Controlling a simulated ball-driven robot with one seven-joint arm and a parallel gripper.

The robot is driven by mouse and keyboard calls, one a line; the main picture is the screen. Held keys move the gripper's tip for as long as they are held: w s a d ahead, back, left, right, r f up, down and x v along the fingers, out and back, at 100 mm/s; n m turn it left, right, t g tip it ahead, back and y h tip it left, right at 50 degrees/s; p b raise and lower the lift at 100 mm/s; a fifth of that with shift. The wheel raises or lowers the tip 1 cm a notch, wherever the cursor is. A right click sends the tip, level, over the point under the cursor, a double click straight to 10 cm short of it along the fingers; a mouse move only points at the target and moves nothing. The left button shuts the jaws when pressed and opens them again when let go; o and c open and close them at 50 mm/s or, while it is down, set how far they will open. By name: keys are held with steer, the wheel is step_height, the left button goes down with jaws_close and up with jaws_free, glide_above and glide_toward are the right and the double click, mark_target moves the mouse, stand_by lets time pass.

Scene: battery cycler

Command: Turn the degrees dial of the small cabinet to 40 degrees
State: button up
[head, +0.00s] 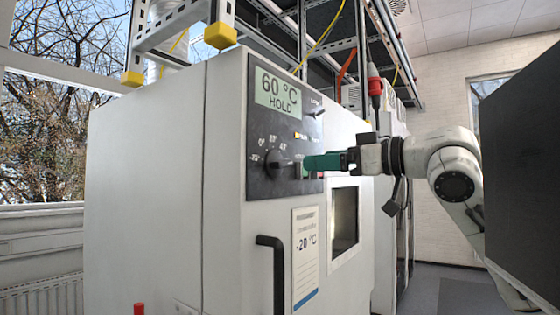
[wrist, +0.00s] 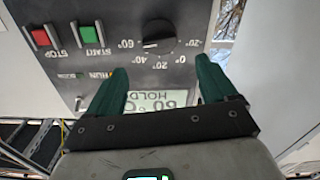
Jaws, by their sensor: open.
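The small cabinet (head: 150,180) is pale, with a dark control panel (head: 262,130) on its front. Its degrees dial (head: 272,168) is a black round knob on this panel, with a printed scale around it. In the wrist view the panel is upside down, and the dial (wrist: 157,32) shows beyond my fingertips with marks from -20° to 60°. Its pointer appears to lie toward the 60° side. The display (head: 278,91) reads 60 °C HOLD. My gripper (head: 308,162), with green fingers, is right of the dial in the head view. In the wrist view my gripper (wrist: 162,62) is open and empty.
A green START button (wrist: 90,31) and a red STOP button (wrist: 43,37) sit beside the dial on the panel. Below the panel are a black door handle (head: 270,280), a paper label (head: 305,255) reading -20 °C and a window (head: 344,220).

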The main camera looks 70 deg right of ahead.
mark_target(286, 163)
steer(key=p+x, duration=0.1)
steer(key=x, duration=0.8)
steer(key=shift+w+p, duration=0.15)
steer(key=shift+p, duration=0.25)
steer(key=c, duration=1.1)
steer(key=shift+o, duration=0.2)
steer(key=shift+n, duration=0.3)
steer(key=n+b, duration=0.1)
steer(key=n, duration=0.2)
steer(key=shift+a+f, duration=0.1)
steer(key=shift+f, duration=0.05)
steer(key=shift+n+b, duration=0.75)
steer(key=shift+n, duration=1.35)
